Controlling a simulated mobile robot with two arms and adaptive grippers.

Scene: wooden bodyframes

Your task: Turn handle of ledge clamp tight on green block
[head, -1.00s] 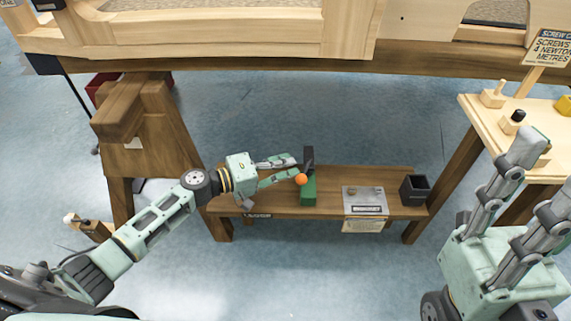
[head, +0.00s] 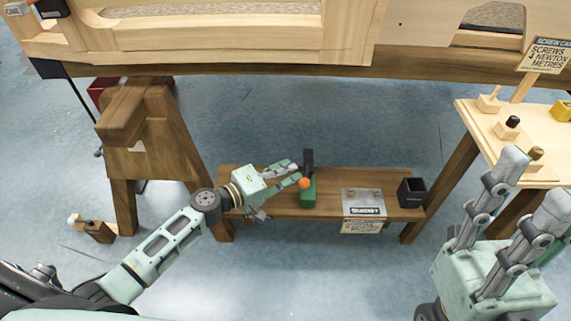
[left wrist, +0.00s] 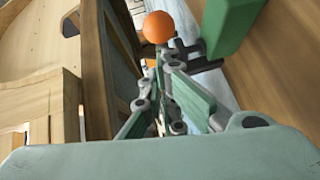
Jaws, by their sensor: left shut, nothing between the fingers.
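The green block (head: 308,197) stands on the low wooden bench, with the dark ledge clamp (head: 308,158) at its far end. The clamp's handle ends in an orange ball (head: 305,183). My left gripper (head: 299,172) is shut and empty, its tips just left of the ball and clamp. In the left wrist view the orange ball (left wrist: 158,27) lies just beyond the fingers, with the green block (left wrist: 228,25) to its right. The wrist view does not make clear whether the fingers touch the ball. My right gripper (head: 532,182) is open and empty, far right of the clamp.
The low bench (head: 330,209) also holds a metal plate (head: 362,200) and a black open box (head: 411,192). A side table (head: 478,127) with small parts is at right. A large wooden frame (head: 240,35) spans above.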

